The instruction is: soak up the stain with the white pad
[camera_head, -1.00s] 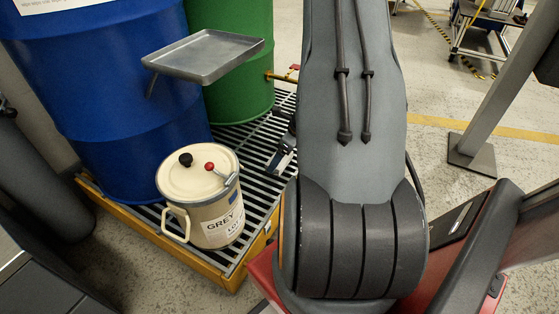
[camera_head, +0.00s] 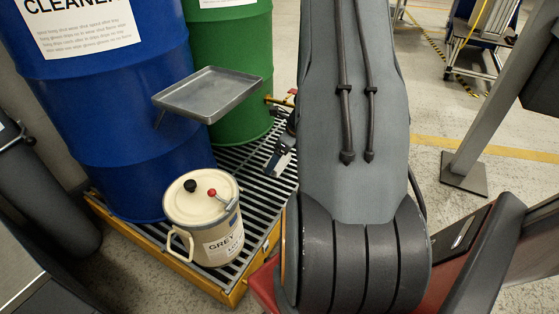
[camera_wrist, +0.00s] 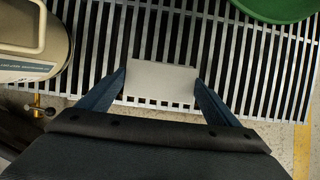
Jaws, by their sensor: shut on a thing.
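The pale, flat pad (camera_wrist: 161,84) is held between the two blue fingers of my gripper (camera_wrist: 160,78) in the wrist view. The pad is over the slatted grating, and I cannot tell whether it touches the slats. I see no stain in either view.
The grating (camera_head: 248,163) sits in a yellow-edged pallet (camera_head: 232,296). On it stand a blue drum (camera_head: 120,120), a green drum (camera_head: 240,100) and a cream pail (camera_head: 203,215). A metal tray (camera_head: 208,94) juts out in front of the drums.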

